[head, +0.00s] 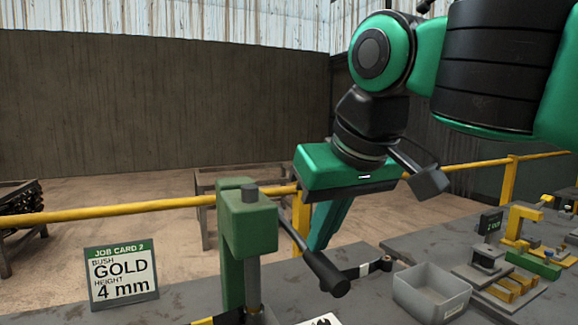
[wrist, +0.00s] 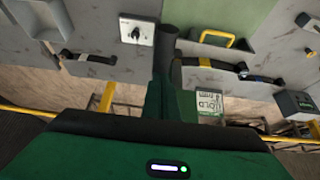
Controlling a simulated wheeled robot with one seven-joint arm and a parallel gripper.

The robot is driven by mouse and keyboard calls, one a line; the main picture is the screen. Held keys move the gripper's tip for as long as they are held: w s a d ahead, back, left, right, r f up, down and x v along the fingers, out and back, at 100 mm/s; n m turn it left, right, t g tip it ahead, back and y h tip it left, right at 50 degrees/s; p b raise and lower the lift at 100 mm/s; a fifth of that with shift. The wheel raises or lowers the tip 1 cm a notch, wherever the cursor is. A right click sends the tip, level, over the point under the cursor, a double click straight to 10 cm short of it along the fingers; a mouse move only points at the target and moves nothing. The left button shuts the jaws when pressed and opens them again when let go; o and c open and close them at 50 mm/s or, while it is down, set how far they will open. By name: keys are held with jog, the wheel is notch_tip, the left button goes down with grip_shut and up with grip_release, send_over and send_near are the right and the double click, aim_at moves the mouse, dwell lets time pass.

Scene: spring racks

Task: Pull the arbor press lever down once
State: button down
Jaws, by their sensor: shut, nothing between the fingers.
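The green arbor press (head: 250,228) stands on the grey bench in the centre of the head view. Its dark lever (head: 302,228) comes off the press's right side and slopes down toward the camera, ending in a thick black grip (head: 328,274). My gripper (head: 319,246) points down just behind and right of the lever, its green fingers together and empty. In the wrist view my gripper's fingers (wrist: 170,104) show beside a dark upright bar (wrist: 167,50), which looks like the lever. Whether they touch it, I cannot tell.
A job card sign (head: 122,274) reading GOLD, 4 mm stands left of the press. A grey bin (head: 432,292) and a yellow-and-green fixture (head: 518,250) are to the right. A yellow rail (head: 110,213) runs behind the bench. A dark-handled item (head: 370,266) lies between lever and bin.

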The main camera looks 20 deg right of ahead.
jog(key=shift+f, duration=0.1)
jog(key=shift+w+f, duration=0.1)
jog(key=shift+f, duration=1.1)
dwell(0.4)
jog(key=shift+w+r, duration=0.35)
jog(key=shift+r, duration=0.7)
jog(key=shift+w+r, duration=0.3)
jog(key=shift+r, duration=0.8)
jog(key=shift+w+r, duration=0.35)
jog(key=shift+r, duration=0.7)
jog(key=s+r, duration=0.4)
jog(key=s, duration=0.8)
